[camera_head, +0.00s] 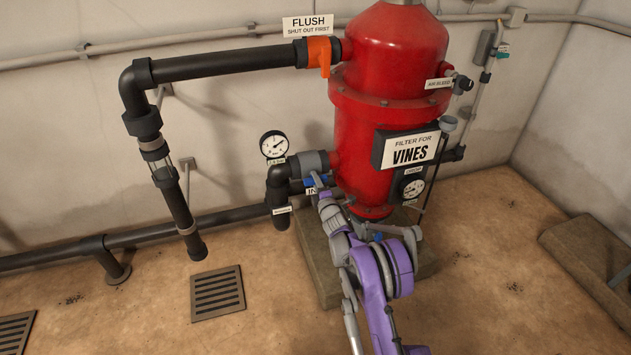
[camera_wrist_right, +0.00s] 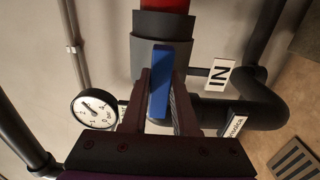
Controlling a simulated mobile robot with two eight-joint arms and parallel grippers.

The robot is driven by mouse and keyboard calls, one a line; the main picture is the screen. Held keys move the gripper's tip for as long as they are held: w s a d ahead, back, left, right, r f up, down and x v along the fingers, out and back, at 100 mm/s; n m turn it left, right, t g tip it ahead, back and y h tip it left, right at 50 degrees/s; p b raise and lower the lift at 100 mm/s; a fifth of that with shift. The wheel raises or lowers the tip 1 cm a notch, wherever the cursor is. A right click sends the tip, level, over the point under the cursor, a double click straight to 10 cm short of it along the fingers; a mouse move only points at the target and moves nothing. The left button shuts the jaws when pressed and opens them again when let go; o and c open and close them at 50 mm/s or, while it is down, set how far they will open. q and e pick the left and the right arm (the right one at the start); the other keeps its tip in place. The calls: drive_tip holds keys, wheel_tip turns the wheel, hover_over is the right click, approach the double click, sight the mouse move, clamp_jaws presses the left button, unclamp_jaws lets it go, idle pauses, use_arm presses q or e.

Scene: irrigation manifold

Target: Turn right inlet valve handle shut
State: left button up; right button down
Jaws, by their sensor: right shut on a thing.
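The inlet valve handle is a blue bar (camera_wrist_right: 160,78) standing between the fingers of my right gripper (camera_wrist_right: 160,95) in the wrist view. My right gripper is shut on it. In the head view a small piece of the blue handle (camera_head: 313,182) shows beside the IN label, at the grey pipe fitting (camera_head: 309,162) left of the red filter tank (camera_head: 378,110). There my right gripper (camera_head: 320,186) reaches up to it and partly hides it. The IN label (camera_wrist_right: 219,75) is right of the handle in the wrist view. My left gripper is not in view.
A pressure gauge (camera_head: 274,145) sits left of the fitting, and a black pipe (camera_head: 277,195) bends down there. An orange flush handle (camera_head: 319,55) is above. A concrete plinth (camera_head: 318,262) stands under the tank. The floor at front left is open, with drain grates (camera_head: 217,294).

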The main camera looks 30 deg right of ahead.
drive_tip(key=m+b, duration=0.1)
drive_tip(key=m, duration=0.2)
drive_tip(key=shift+f+m+b, duration=0.1)
drive_tip(key=shift+m+b, duration=0.2)
drive_tip(key=m+b, duration=0.1)
drive_tip(key=m, duration=0.3)
drive_tip(key=shift+m, duration=0.3)
drive_tip(key=m, duration=0.4)
drive_tip(key=shift+b, duration=0.4)
drive_tip(key=shift+m, duration=2.8)
drive_tip(key=c, duration=0.7)
unclamp_jaws()
